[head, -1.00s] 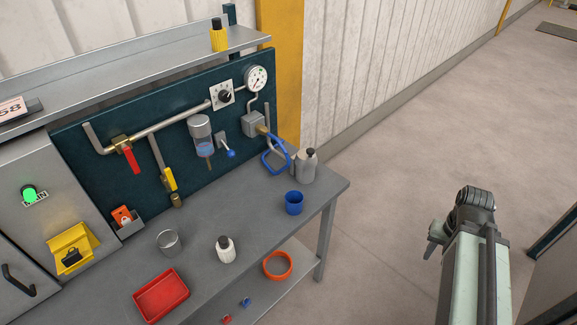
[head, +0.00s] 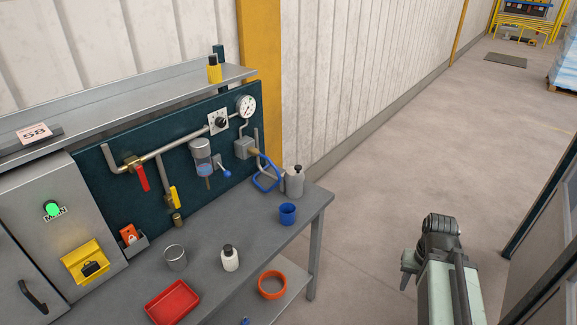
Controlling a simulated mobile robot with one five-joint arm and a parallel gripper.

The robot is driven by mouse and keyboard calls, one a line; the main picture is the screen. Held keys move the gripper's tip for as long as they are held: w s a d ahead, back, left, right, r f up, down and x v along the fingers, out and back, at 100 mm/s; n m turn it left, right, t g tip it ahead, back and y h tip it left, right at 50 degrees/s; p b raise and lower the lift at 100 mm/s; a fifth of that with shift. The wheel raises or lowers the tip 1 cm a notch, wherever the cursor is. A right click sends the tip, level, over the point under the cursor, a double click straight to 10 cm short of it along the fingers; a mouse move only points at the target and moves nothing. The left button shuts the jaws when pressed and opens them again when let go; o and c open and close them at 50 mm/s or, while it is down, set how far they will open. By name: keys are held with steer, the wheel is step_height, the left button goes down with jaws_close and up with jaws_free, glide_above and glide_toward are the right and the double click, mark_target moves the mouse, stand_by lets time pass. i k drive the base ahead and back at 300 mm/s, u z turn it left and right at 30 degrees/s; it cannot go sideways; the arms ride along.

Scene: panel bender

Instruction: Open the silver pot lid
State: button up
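A small silver metal pot (head: 175,257) stands upright on the grey workbench (head: 262,228), left of a white bottle with a dark cap (head: 229,258). A light rim shows around its top. I cannot make out a separate lid on it. My arm rises at the lower right, well apart from the bench and the pot. A small grey part at its upper end (head: 409,267) may belong to my gripper. Its fingers cannot be made out, and nothing held is visible.
A red tray (head: 172,303), a blue cup (head: 287,214) and a grey bottle (head: 294,182) stand on the bench. Pipes and a red-handled valve (head: 143,178) are on the back panel. Open floor (head: 380,180) lies to the right.

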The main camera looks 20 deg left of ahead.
mark_target(294, 175)
steer(key=u, duration=1.85)
steer(key=i, duration=0.4)
steer(key=u, duration=0.05)
